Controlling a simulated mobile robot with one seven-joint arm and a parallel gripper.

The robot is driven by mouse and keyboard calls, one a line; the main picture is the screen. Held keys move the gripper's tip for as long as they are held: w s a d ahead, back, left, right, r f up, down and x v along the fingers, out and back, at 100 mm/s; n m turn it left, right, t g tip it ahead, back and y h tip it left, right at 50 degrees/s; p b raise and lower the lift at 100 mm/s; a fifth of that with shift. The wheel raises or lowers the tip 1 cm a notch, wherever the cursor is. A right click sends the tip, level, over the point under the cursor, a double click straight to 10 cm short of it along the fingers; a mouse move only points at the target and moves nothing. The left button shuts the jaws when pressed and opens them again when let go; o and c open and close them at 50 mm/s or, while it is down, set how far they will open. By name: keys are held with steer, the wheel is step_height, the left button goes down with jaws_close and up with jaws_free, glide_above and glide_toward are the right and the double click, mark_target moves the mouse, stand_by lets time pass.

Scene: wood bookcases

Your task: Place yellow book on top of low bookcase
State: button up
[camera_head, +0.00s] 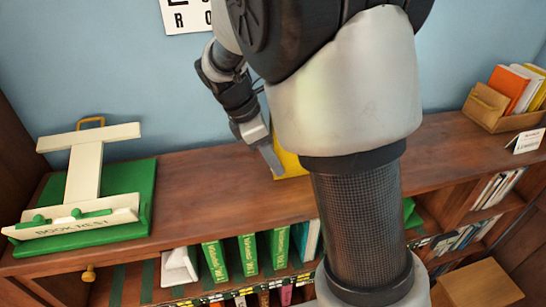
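The low bookcase (200,205) has a bare wooden top running across the view. The yellow book (290,165) shows as a small yellow patch over the middle of that top, mostly hidden behind my arm. Its lower edge lies over the wooden surface, but I cannot tell whether it touches. My gripper (271,156) points down at the book's left side, with one finger showing against it. The other finger is hidden, so I cannot tell whether the gripper is closed on the book.
A green and cream book rest (90,185) stands on the top at left. A box of books (495,112) and a white card (525,141) are at right. The top left of my gripper is clear.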

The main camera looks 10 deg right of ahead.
steer(key=o, duration=0.3)
steer(key=v, duration=1.2)
steer(key=shift+r, duration=0.1)
